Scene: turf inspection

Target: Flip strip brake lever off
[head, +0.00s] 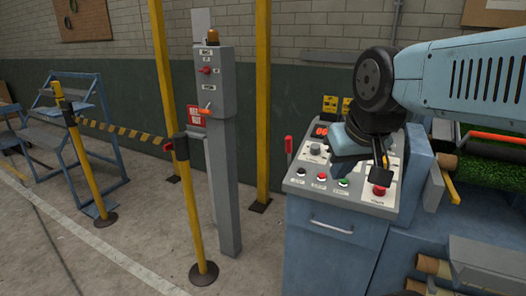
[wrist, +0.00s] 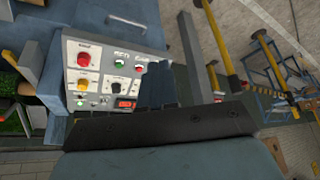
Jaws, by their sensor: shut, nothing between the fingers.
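A control console (head: 330,222) with a sloped light panel stands right of centre in the head view. An upright lever with a red grip (head: 288,146) rises at the panel's left edge; its label is unreadable, so I cannot confirm it is the strip brake lever. My gripper (head: 342,167) hangs over the panel, right of that lever and apart from it. It hides part of the panel. In the wrist view my gripper (wrist: 160,69) has its blue fingers together and empty, and the panel (wrist: 100,62) lies to their left. The red-gripped lever is not recognisable there.
A grey post (head: 223,170) with a red switch (head: 204,70) and an orange handle (head: 207,114) stands left of the console. Yellow posts (head: 262,100) and a striped barrier (head: 120,131) stand around it. A red mushroom button (head: 379,190) sits at the panel's right.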

